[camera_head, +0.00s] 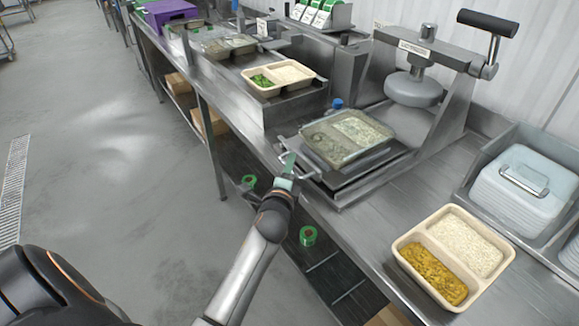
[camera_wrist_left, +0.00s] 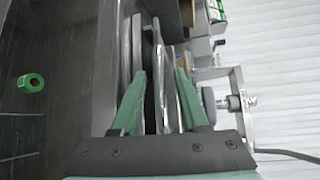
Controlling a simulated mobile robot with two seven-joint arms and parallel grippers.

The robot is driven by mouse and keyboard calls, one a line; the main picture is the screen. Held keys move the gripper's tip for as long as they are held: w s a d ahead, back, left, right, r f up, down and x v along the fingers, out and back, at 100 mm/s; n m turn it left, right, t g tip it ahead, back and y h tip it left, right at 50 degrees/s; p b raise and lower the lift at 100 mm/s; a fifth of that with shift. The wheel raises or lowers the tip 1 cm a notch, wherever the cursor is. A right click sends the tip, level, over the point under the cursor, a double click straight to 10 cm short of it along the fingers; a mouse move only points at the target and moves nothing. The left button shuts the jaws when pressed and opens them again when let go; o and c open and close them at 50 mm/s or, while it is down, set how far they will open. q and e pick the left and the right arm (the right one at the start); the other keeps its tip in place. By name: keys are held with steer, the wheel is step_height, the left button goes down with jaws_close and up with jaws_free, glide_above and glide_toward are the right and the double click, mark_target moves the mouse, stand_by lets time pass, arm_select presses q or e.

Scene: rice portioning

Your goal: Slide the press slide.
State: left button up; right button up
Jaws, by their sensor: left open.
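The press slide (camera_head: 357,184) is a flat metal plate low in the press, pulled out toward the table's front edge, with a thin bar handle (camera_head: 312,174) at its front left. A lidded two-part tray (camera_head: 343,158) with pale food sits on it. The press (camera_head: 440,55) has a round metal head (camera_head: 413,90) behind and right of the tray. My left gripper (camera_head: 288,166) is open at the handle. In the left wrist view, a metal bar (camera_wrist_left: 158,75) shows between its green fingers (camera_wrist_left: 160,95); contact cannot be told. My right gripper is not in view.
A tray of rice and yellow food (camera_head: 437,240) stands at the front right, beside a bin of stacked clear lids (camera_head: 525,185). Another filled tray (camera_head: 278,76) stands on a raised metal block to the left. Green rolls (camera_head: 308,236) lie on the lower shelf.

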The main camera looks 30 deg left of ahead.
arm_select(q)
jaws_close()
stand_by(1.4)
